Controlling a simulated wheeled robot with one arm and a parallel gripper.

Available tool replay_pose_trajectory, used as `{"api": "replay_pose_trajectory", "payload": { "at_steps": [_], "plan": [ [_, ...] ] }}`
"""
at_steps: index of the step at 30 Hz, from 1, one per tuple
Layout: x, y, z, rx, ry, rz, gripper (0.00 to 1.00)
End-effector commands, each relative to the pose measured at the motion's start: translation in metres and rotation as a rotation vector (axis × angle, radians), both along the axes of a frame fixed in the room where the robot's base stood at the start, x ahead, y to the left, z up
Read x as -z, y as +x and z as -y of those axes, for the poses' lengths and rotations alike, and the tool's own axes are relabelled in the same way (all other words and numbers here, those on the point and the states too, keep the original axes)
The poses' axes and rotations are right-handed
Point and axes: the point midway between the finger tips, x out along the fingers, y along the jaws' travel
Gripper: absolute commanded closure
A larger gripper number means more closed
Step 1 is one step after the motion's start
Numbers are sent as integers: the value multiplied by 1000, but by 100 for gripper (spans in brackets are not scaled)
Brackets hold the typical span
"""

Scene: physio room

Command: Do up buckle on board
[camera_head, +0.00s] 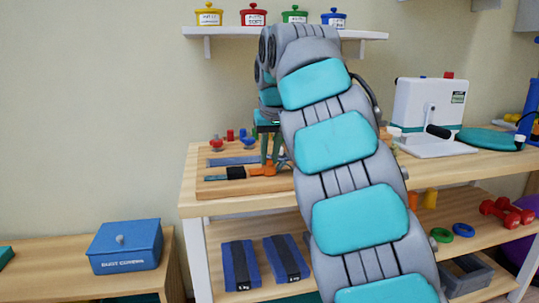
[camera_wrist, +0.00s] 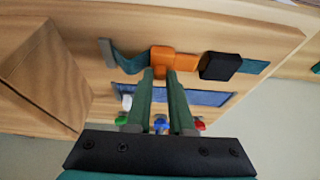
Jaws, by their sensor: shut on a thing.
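The wooden board (camera_head: 280,183) lies on the table and fills much of the wrist view (camera_wrist: 90,85). On it is a strap buckle in two halves. The orange half (camera_head: 262,171) is on the left in the wrist view (camera_wrist: 175,57), on a teal strap with a grey end. The black half (camera_head: 236,172) is to its right in the wrist view (camera_wrist: 219,66), on another strap piece. A small gap shows between the halves. My gripper (camera_wrist: 162,73), with green fingers, is shut on the orange half. The gripped faces are partly hidden.
A blue strip (camera_head: 233,160) and red and blue knobs (camera_head: 248,143) are on the board behind the buckle. A white box device (camera_head: 428,103) stands to the right. A shelf with coloured pots (camera_head: 254,15) hangs above. My arm hides the table's middle.

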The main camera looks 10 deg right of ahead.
Motion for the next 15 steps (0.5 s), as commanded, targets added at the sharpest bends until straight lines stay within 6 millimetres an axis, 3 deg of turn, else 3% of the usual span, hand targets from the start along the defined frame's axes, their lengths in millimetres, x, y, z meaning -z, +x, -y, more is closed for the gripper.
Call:
{"api": "replay_pose_trajectory", "payload": {
  "at_steps": [9,15],
  "plan": [
    [0,0,-3,-1,0,-1,100],
    [-2,0,-29,-5,0,-3,100]
  ]
}}
